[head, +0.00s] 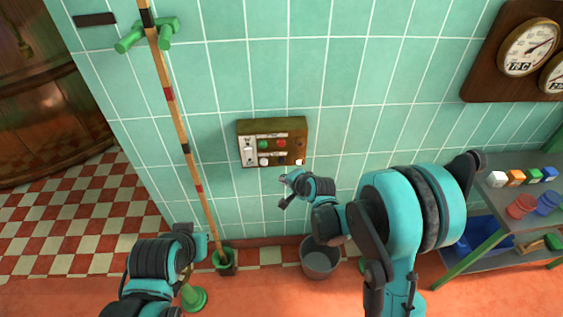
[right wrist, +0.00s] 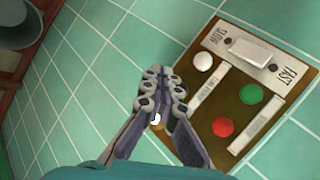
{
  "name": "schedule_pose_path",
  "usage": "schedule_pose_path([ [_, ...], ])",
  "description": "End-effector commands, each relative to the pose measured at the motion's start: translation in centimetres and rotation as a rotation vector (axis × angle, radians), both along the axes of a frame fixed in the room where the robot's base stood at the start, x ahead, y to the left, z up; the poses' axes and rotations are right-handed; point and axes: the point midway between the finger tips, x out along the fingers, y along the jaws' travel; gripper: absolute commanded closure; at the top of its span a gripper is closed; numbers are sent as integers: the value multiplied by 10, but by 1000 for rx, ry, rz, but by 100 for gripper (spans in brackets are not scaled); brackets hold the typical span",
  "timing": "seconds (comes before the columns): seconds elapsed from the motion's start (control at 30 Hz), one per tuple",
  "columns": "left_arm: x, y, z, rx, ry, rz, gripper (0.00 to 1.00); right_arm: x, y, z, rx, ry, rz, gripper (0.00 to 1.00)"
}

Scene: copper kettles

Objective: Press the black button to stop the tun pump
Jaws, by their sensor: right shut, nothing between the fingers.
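The control box (head: 272,128) is on the green tiled wall, with a brown face, a white switch plate at its left and several buttons. In the right wrist view the control box (right wrist: 228,82) shows a white button (right wrist: 203,62), a green button (right wrist: 251,93) and a red button (right wrist: 223,127). I cannot make out the black button clearly. My right gripper (head: 284,181) is shut and empty, just below the box. In the wrist view its fingers (right wrist: 164,76) cover the box's near edge; contact cannot be told. My left gripper (head: 189,243) is low at the left, its fingers unclear.
A long banded pole (head: 178,125) leans on the wall left of the box. A grey bucket (head: 320,262) stands on the floor below. A shelf table (head: 500,205) with coloured blocks and cups is at the right. Gauges (head: 528,47) hang upper right.

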Motion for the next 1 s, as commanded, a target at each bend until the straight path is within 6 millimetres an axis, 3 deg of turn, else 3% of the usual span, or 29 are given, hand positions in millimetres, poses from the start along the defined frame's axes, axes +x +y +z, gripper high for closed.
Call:
schedule_pose_path([
  [0.2, 0, 0, 2, 0, 0, 0, 100, 29, 1, 0, -1, 0, 1, 100],
  [0.4, 0, 0, 1, 0, 0, 0, 100, 43, 2, 0, -1, 0, 1, 100],
  [1.0, 0, 0, 1, 0, 0, 0, 100, 46, 2, 0, 0, 0, 0, 100],
])
